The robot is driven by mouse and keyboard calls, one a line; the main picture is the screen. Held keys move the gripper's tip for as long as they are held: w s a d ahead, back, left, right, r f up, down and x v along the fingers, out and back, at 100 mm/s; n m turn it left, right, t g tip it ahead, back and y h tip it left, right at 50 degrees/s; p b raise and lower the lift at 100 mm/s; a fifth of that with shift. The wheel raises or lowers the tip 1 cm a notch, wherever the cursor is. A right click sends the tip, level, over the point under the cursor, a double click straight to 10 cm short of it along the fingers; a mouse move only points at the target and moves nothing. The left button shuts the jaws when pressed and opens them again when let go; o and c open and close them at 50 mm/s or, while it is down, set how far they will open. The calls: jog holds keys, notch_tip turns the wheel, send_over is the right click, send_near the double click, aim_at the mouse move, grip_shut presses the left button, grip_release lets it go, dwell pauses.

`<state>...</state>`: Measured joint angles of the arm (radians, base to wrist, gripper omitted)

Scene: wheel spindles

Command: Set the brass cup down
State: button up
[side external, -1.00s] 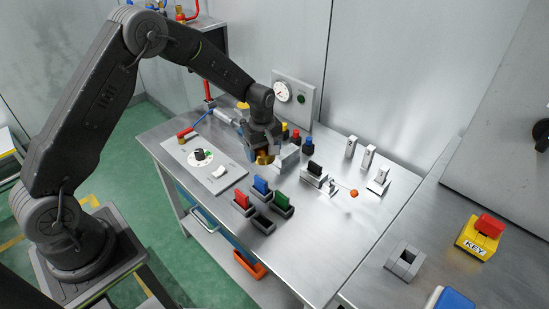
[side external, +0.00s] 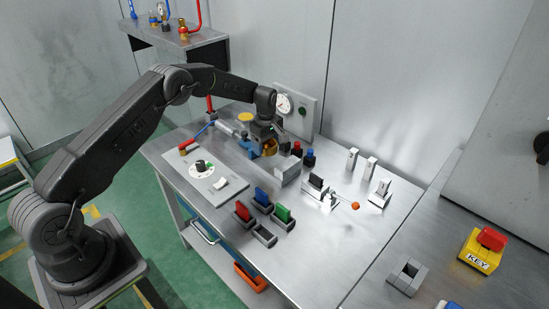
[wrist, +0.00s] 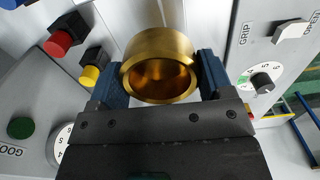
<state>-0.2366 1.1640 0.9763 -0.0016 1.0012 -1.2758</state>
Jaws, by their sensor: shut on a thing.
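The brass cup (wrist: 160,65) is a short, gold-coloured ring-like cup. In the wrist view it sits between the two blue fingers of my gripper (wrist: 163,82), its round opening facing the camera. My gripper is shut on it. In the side external view my gripper (side external: 264,143) is low over the back of the steel table, with the brass cup (side external: 270,149) under it. The gripper partly hides the cup there. I cannot tell whether the cup's base touches a surface.
A grey block (side external: 287,170) stands just in front of my gripper. Red and blue buttons (side external: 309,157) are close on its right, and a gauge panel (side external: 298,112) stands behind. A switch plate (side external: 200,178) lies to the left. Coloured blocks in holders (side external: 262,205) stand nearer the front.

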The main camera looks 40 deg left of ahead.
aim_at(274, 163)
jog(key=shift+w+d+f, duration=0.75)
jog(key=shift+w+d, duration=0.05)
jog(key=shift+d, duration=0.2)
jog(key=shift+f, duration=1.95)
jog(key=shift+f, duration=0.1)
jog(key=o, duration=1.1)
jog(key=shift+f, duration=0.1)
